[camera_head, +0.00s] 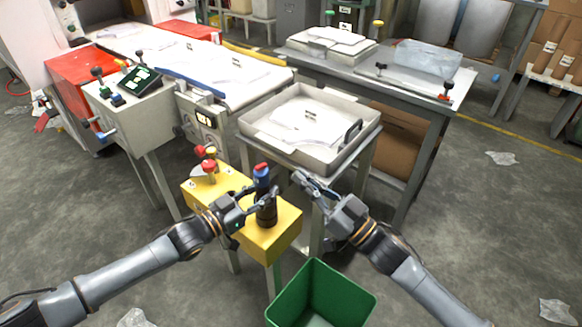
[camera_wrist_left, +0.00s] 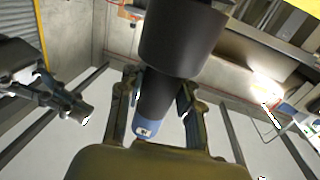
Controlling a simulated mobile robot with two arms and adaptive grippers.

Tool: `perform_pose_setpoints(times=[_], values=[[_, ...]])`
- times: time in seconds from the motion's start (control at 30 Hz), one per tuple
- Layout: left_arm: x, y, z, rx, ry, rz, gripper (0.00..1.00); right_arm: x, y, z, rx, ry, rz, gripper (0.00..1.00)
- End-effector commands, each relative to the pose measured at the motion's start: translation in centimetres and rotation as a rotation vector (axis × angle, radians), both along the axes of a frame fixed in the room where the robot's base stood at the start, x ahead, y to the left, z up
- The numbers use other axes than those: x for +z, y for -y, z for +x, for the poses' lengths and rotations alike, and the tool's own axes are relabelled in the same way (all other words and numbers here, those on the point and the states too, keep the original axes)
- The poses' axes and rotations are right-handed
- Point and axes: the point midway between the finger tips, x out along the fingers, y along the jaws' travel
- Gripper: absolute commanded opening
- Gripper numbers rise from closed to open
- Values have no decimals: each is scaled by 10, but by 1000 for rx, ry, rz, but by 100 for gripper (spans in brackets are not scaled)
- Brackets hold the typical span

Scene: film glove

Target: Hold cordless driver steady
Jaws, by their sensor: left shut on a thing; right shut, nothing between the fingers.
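The cordless driver (camera_head: 266,215) stands upright at the yellow box, with a dark round body, a blue upper part and a red top. Whether its lower end rests on the box is unclear. My left gripper (camera_head: 262,192) is shut around its middle from the left. In the left wrist view the dark body and blue part of the driver (camera_wrist_left: 180,40) lie between the two fingers of the left gripper (camera_wrist_left: 162,100). My right gripper (camera_head: 304,182) is shut and empty, just right of the driver and apart from it. It also shows at the left of the wrist view (camera_wrist_left: 75,106).
A grey tray (camera_head: 345,163) with film sheets stands behind the grippers. A green bin (camera_head: 345,290) stands in front, below. Open floor lies to the right.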

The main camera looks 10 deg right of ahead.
Motion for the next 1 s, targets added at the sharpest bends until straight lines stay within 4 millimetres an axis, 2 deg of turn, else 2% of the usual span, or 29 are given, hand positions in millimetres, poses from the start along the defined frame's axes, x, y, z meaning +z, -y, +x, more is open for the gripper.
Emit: perform_pose_setpoints(times=[0.47, 0.5, 0.63, 1.0], values=[[0, 0, 1, 1, 1, 1, 0, -2, 4, -5, 1, 2, 1, 0], [0, 0, 1, 1, 1, 1, 33, -2, 4, -5, 1, 2, 1, 0], [0, -1, 0, 1, 1, 1, 60, -2, 4, -5, 1, 2, 1, 0], [0, -3, -1, 2, 0, 1, 61, -2, 4, -5, 1, 2, 1, 0]])
